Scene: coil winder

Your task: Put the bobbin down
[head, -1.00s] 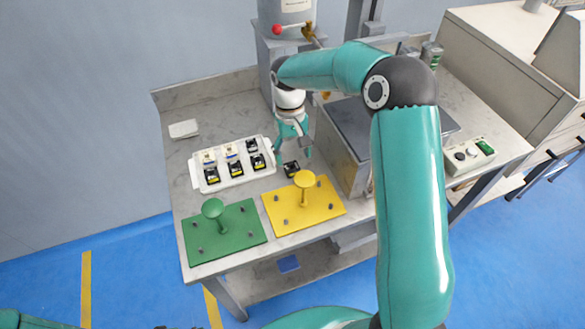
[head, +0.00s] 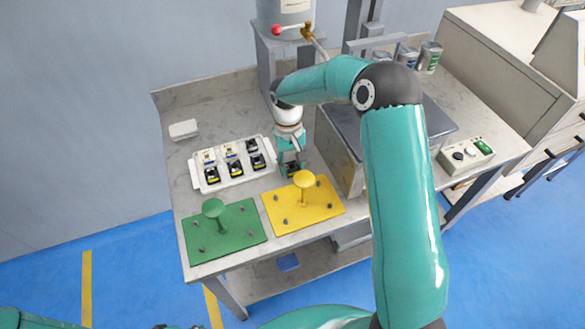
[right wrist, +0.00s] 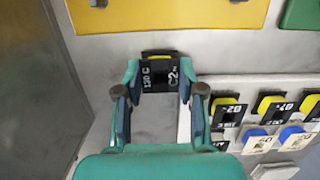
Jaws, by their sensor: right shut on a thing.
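My right gripper (head: 291,166) points down at the bench and is shut on a black bobbin (head: 293,171) with a yellow core. In the right wrist view the bobbin (right wrist: 160,73) sits between the two fingertips (right wrist: 159,82), with white lettering on its black face. The bobbin appears to be at bench level, between the white tray (head: 231,181) and the yellow plate (head: 325,209); I cannot tell if it touches the bench. The fingers partly hide it in the head view. My left gripper is not clearly visible.
The tray holds several other bobbins. The yellow plate and a green plate (head: 242,240) each carry a round-topped post and small pegs. A grey box (head: 343,155) stands close to the right of the gripper. Bare bench lies around the white block (head: 184,130).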

